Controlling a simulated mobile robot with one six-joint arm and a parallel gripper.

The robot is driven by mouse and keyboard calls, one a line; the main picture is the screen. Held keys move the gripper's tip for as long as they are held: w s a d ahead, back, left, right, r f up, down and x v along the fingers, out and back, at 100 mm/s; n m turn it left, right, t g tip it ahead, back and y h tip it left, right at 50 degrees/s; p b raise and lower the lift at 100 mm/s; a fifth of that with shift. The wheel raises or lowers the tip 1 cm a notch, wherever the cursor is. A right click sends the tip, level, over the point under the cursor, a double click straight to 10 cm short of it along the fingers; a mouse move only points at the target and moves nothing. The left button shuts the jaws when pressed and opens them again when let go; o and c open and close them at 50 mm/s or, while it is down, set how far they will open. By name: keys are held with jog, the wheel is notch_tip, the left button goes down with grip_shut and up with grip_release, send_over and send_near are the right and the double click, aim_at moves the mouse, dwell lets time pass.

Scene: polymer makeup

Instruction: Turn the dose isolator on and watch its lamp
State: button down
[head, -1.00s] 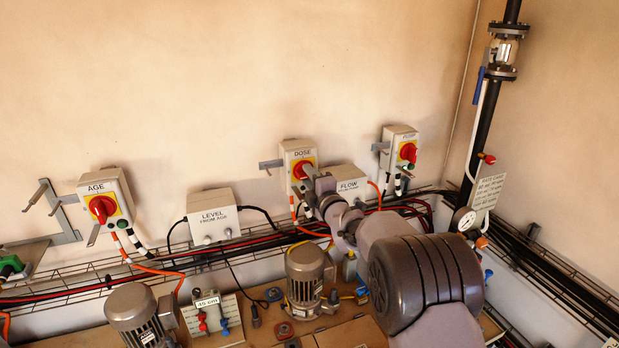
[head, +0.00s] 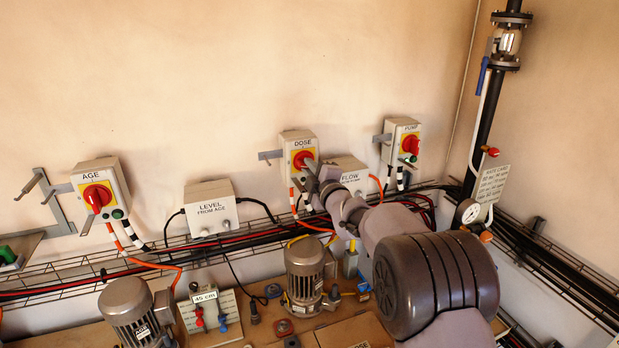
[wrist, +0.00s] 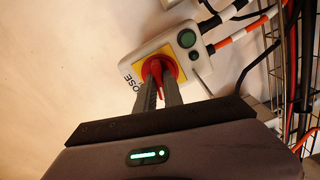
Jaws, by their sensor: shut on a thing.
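The dose isolator (head: 298,145) is a pale box on the wall with a red rotary handle on a yellow plate. It also shows close up in the wrist view (wrist: 150,52), tilted in the picture. My gripper (wrist: 158,74) is shut on its red handle (wrist: 156,72), one finger on each side. In the head view my gripper (head: 310,164) covers part of the handle and the lower box. A round green lamp (wrist: 187,38) on the box looks dark green, with no clear glow. A smaller dark green round part (wrist: 194,56) sits beside it.
The AGE isolator (head: 98,183) hangs at the left and the PUMP isolator (head: 402,138) at the right. The LEVEL box (head: 210,207) and FLOW box (head: 345,175) are near. A wire cable tray (head: 165,258) with cables runs below. Motors (head: 306,270) stand on the bench.

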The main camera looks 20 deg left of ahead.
jog(key=shift+m+b, duration=1.45)
jog(key=shift+m, duration=5.85)
jog(key=shift+f, duration=0.1)
jog(key=c, duration=1.5)
grip_release()
jog(key=shift+o, duration=0.2)
